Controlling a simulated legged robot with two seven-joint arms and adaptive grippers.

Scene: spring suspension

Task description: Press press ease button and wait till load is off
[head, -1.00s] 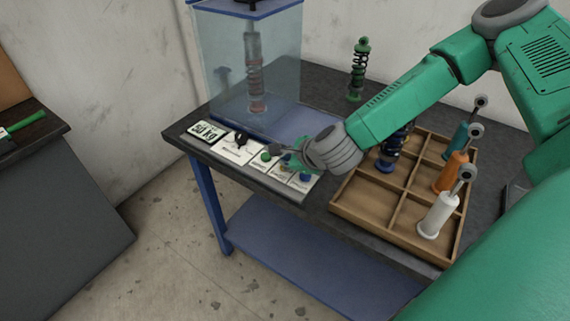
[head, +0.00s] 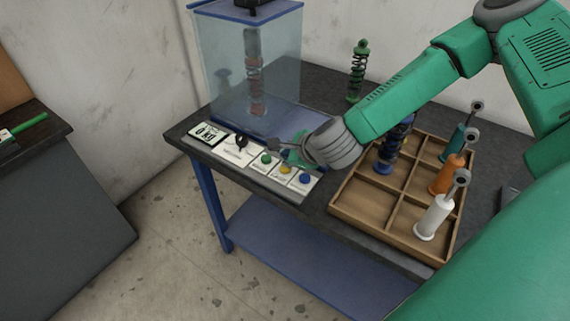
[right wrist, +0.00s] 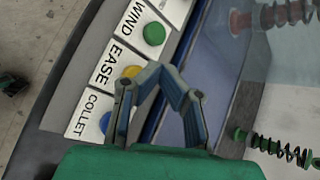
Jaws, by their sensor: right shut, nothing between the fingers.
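The yellow EASE button (head: 285,169) sits on the press's control strip at the table's front edge, between the green WIND button (head: 266,158) and the blue COLLET button (head: 304,179). In the right wrist view the EASE button (right wrist: 133,71) is partly hidden by a finger. My right gripper (head: 274,145) is shut and empty, above and behind the button row, apart from the EASE button in the head view. The load display (head: 207,133) reads 0 kg. The strut with its spring (head: 255,85) stands inside the clear press enclosure (head: 222,60). My left gripper is not in view.
A wooden compartment tray (head: 355,208) holds white, orange and teal dampers and a dark blue spring unit, right of the controls. A green coil-over (head: 357,72) stands behind. A black knob (head: 241,142) is beside the display. Another bench (head: 60,215) is at left.

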